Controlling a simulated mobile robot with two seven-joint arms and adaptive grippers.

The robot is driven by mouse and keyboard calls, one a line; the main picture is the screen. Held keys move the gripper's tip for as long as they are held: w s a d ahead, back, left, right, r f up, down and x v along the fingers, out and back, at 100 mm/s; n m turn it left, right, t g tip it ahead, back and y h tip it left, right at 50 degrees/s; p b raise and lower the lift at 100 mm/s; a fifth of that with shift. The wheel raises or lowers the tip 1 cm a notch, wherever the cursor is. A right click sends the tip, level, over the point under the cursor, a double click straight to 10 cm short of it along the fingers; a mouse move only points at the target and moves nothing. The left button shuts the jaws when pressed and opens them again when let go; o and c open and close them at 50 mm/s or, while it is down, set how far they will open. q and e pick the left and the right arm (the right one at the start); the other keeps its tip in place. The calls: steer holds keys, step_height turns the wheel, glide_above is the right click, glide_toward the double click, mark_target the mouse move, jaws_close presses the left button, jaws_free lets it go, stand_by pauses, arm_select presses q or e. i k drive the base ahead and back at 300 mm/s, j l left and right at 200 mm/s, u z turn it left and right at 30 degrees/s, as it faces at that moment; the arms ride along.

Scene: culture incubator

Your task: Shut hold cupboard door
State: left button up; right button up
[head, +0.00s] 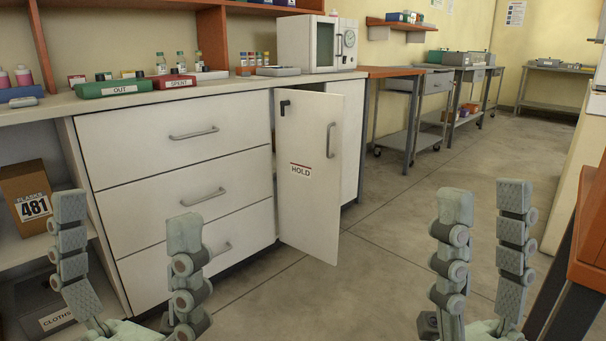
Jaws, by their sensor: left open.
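The hold cupboard door (308,200) is white, with a "HOLD" label and a grey vertical handle (331,140) near its right edge. It stands ajar, swung out from the cupboard under the counter, with a white cupboard front (351,130) showing behind it. The inside of the cupboard is mostly hidden behind the door. My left gripper (127,225) is open and empty at the lower left, in front of the drawers. My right gripper (484,230) is open and empty at the lower right, over the floor. Neither gripper touches the door.
White drawers (165,175) with bar handles stand left of the door. The counter (60,104) holds a green OUT tray (113,88), a red SPENT tray (174,81) and a white incubator (312,45). Grey floor (390,240) is free right of the door. An orange-topped table (592,225) stands at the right edge.

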mark_target(309, 139)
steer(key=i+j+z, duration=0.1)
steer(key=i, duration=0.35)
steer(key=i+j+z, duration=0.2)
steer(key=i, duration=0.9)
steer(key=l, duration=0.1)
